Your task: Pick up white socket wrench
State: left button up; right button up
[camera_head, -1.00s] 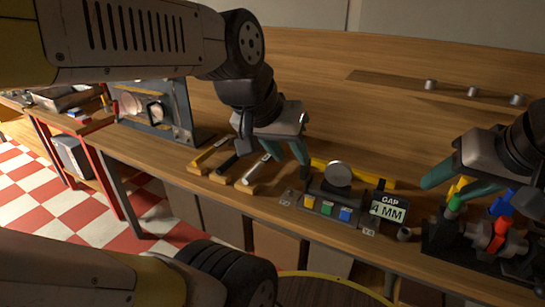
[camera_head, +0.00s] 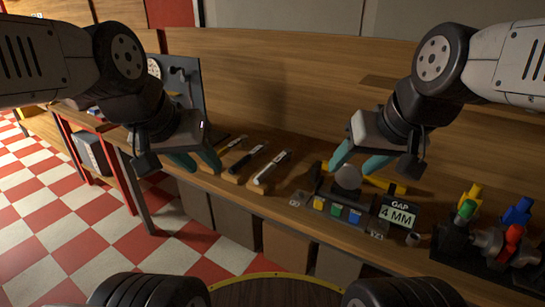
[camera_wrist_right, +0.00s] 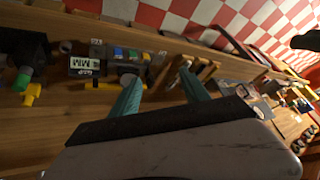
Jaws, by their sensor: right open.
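The white socket wrench (camera_head: 271,168) lies on a small wooden block on the bench, rightmost of a row of tools. A black-handled tool (camera_head: 247,158) lies just left of it, and another tool (camera_head: 232,143) is further left, partly hidden. My right gripper (camera_head: 357,160) is open and empty, above and right of the wrench, over the gap gauge panel. Its two teal fingers are spread in the right wrist view (camera_wrist_right: 160,92), with the tool row small beyond them. My left gripper (camera_head: 195,162) is open and empty, left of the tools.
The gap gauge panel (camera_head: 338,208) with coloured buttons and a "4 MM" display (camera_head: 398,215) stands right of the wrench. A fixture with coloured knobs (camera_head: 490,240) is at the far right. A grey upright panel (camera_head: 185,85) stands behind my left gripper.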

aim_at(287, 152)
jog(key=z, duration=2.3)
jog(key=i+j+z, duration=0.2)
jog(key=i+j, duration=0.3)
jog(key=u, duration=2.8)
jog(key=i+j+u, duration=0.1)
jog(key=j+u, duration=0.25)
